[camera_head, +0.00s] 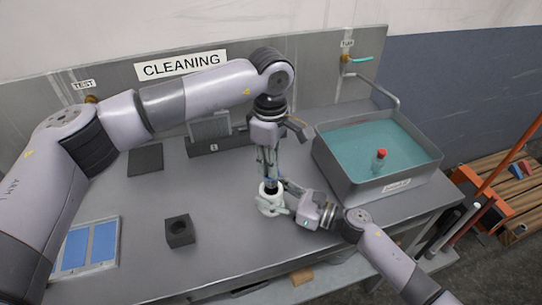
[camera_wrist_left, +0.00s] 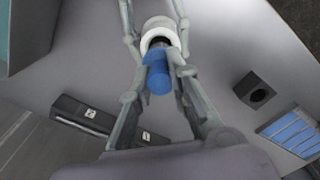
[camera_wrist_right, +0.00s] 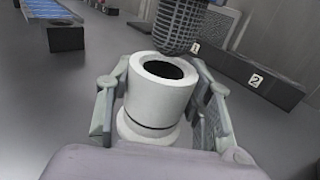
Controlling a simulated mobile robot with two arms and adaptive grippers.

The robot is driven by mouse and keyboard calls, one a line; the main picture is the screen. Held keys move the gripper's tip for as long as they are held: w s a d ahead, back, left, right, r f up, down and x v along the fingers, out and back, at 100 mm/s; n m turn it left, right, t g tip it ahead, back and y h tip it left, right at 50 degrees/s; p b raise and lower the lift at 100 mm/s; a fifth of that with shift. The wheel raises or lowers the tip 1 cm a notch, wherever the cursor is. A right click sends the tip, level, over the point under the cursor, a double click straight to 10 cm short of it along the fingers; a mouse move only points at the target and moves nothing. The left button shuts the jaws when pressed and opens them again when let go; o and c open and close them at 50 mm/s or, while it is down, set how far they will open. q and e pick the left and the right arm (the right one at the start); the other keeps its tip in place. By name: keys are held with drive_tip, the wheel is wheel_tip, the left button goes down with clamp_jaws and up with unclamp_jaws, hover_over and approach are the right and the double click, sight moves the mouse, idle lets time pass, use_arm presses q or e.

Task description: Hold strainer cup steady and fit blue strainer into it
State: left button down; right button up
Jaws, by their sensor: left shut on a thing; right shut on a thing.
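The white strainer cup (camera_head: 270,206) stands upright on the grey table. My right gripper (camera_wrist_right: 160,95) is shut around the cup's sides, one finger on each side. The cup's round dark opening faces up in the right wrist view. My left gripper (camera_wrist_left: 160,68) points down and is shut on the blue strainer (camera_wrist_left: 157,78). The strainer's dark mesh end (camera_wrist_right: 180,24) hangs just above the far side of the cup's rim in the right wrist view and looks apart from it. In the head view the strainer is mostly hidden by the left fingers.
A basin of teal liquid (camera_head: 325,160) with a red-capped bottle (camera_head: 380,155) stands at right. A black block with a hole (camera_head: 180,231) is at front left, beside a tray with blue panels (camera_head: 117,245). A numbered rack (camera_head: 203,149) stands behind.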

use_arm(q)
drive_tip(key=shift+f, duration=2.65)
idle(1.5)
drive_tip(key=c, duration=1.4)
unclamp_jaws()
drive_tip(key=shift+r, duration=0.15)
wheel_tip(320, 180, up, 12)
drive_tip(key=shift+f, duration=0.15)
use_arm(e)
drive_tip(key=o, duration=1.3)
